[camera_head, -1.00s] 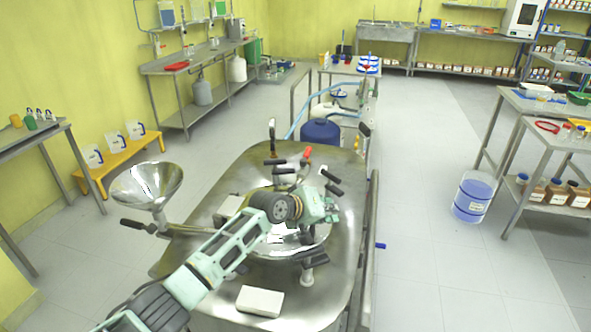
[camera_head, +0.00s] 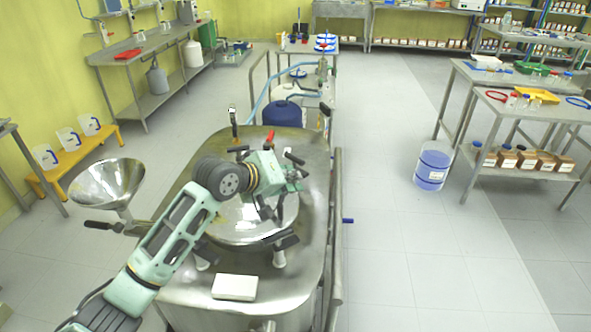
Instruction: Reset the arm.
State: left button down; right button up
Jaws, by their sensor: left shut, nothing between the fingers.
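My left arm comes in from the lower left and reaches over the steel reactor (camera_head: 308,225). Its gripper (camera_head: 296,176) is above the right part of the reactor's round lid (camera_head: 232,232), with its fingers small and partly hidden among black clamp handles. The gripper is shut, with nothing seen in it. I cannot tell whether it touches a handle. My right gripper is not in view.
A steel funnel (camera_head: 106,186) stands at the reactor's left. A white block (camera_head: 234,287) lies on its front edge. A blue vessel (camera_head: 281,113) is behind it. A blue-white bucket (camera_head: 432,168) stands on the right floor. Open floor lies between the bucket and reactor.

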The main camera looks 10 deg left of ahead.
pick_arm(q)
jog(key=s+a+f+m+g+y, duration=0.1)
jog(key=s+f+m+g+y, duration=0.15)
jog(key=s+f, duration=1.5)
jog(key=s+a+f+m+g+y, duration=0.1)
jog(key=s+a, duration=0.3)
jog(key=s, duration=0.4)
jog(key=s+a+f+m+g+y, duration=0.1)
jog(key=s+a+g+y, duration=0.15)
jog(key=s, duration=0.65)
jog(key=s+a+f+m, duration=0.1)
jog(key=s+a, duration=0.3)
jog(key=s, duration=0.4)
notch_tip(320, 180, down, 27)
jog(key=g+b, duration=0.1)
jog(key=g, duration=0.1)
jog(key=s+a+f+b, duration=0.1)
jog(key=s+a+f, duration=0.2)
jog(key=s+f, duration=1.5)
jog(key=shift+s+f+m+g+y, duration=0.15)
jog(key=shift+m+g+y, duration=0.15)
jog(key=shift+m+g, duration=0.1)
